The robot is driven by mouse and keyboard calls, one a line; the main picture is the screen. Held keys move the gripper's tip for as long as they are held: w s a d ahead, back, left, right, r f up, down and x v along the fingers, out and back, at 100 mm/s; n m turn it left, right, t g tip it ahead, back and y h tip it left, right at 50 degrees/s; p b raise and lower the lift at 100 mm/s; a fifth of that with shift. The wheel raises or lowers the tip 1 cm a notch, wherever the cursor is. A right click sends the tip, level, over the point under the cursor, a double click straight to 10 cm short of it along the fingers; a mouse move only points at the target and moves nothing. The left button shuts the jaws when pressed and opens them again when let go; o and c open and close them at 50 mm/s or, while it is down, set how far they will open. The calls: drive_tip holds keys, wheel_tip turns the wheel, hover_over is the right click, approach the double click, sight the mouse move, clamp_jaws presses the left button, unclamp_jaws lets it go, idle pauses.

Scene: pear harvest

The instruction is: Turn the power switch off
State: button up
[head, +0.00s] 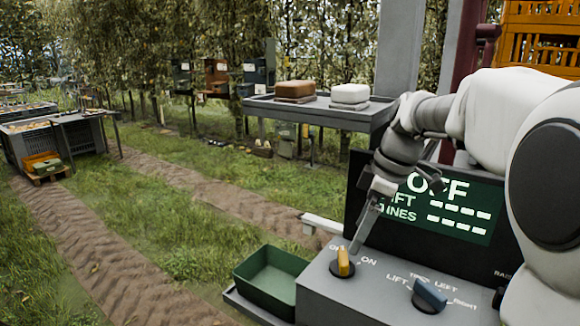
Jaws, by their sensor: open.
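The power switch is a yellow knob (343,263) on a round dark base, on top of the grey control box (325,295). The label ON is to its right; a label at its upper left is partly hidden. The knob's ridge points roughly away from me, towards the partly hidden label. My gripper (357,244) reaches down from the upper right, open, with a finger tip close above and beside the knob. I cannot tell whether it touches. The dark display (460,235) behind shows OFF in large letters, partly covered by my arm.
A blue knob (430,293) with several labels, including LIFT and LEFT, sits to the right. A green tray (268,279) stands left of the box. A grey table (310,112) behind carries a brown and a white block. Grass and dirt tracks lie open at left.

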drive_tip(key=s+m+t+h+p, duration=0.1)
drive_tip(key=s+m+t+p, duration=0.1)
drive_tip(key=s+m, duration=0.4)
drive_tip(key=s+a+r+m+t+h+p, duration=0.1)
drive_tip(key=s+m, duration=0.6)
drive_tip(key=s, duration=0.8)
drive_tip(key=shift+a+t+h+p, duration=0.25)
drive_tip(key=shift+t+h+p, duration=0.3)
drive_tip(key=shift+t, duration=0.15)
drive_tip(key=shift+s+r, duration=0.1)
